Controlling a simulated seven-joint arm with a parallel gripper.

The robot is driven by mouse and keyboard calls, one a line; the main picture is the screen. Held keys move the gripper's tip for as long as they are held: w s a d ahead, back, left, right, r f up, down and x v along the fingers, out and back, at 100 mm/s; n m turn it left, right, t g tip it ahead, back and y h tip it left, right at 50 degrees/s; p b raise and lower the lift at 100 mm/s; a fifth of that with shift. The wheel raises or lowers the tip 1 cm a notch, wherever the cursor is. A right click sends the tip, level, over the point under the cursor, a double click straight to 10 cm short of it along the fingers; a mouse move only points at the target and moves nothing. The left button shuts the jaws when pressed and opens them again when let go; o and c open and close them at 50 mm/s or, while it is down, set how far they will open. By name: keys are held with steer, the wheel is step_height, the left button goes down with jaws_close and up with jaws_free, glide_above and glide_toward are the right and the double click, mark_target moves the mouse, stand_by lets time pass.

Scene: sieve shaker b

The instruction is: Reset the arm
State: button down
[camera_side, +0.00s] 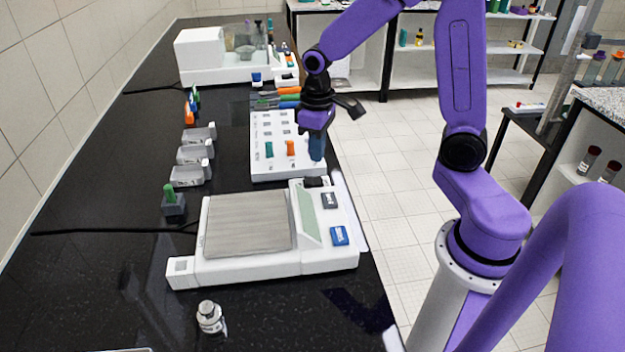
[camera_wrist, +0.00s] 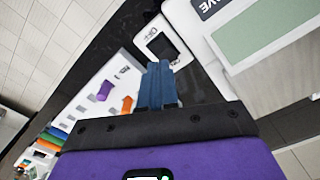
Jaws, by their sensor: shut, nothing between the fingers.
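My purple arm reaches over the bench from the right in the side view. My gripper (camera_side: 317,148) points down with its blue fingers together and empty, over the near right corner of the white panel (camera_side: 262,168). In the wrist view the blue fingers of my gripper (camera_wrist: 158,85) are closed against each other. The white panel (camera_wrist: 97,78) lies beyond them there. I cannot tell whether the fingertips touch the panel.
The sieve shaker (camera_side: 290,265) with its grey plate stands nearest. Small grey trays (camera_side: 196,155) and a green-topped block (camera_side: 173,204) line the left. A white balance (camera_side: 215,55) stands behind.

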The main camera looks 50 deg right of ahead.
steer(key=shift+r, duration=0.6)
steer(key=s+a+r+n, duration=0.1)
steer(key=s+a+n, duration=0.3)
steer(key=s, duration=0.7)
steer(key=s+a+r+n, duration=0.2)
steer(key=s+n, duration=0.3)
steer(key=s, duration=0.5)
steer(key=shift+s+a+n, duration=0.3)
steer(key=shift+s+a, duration=0.05)
steer(key=shift+a, duration=0.5)
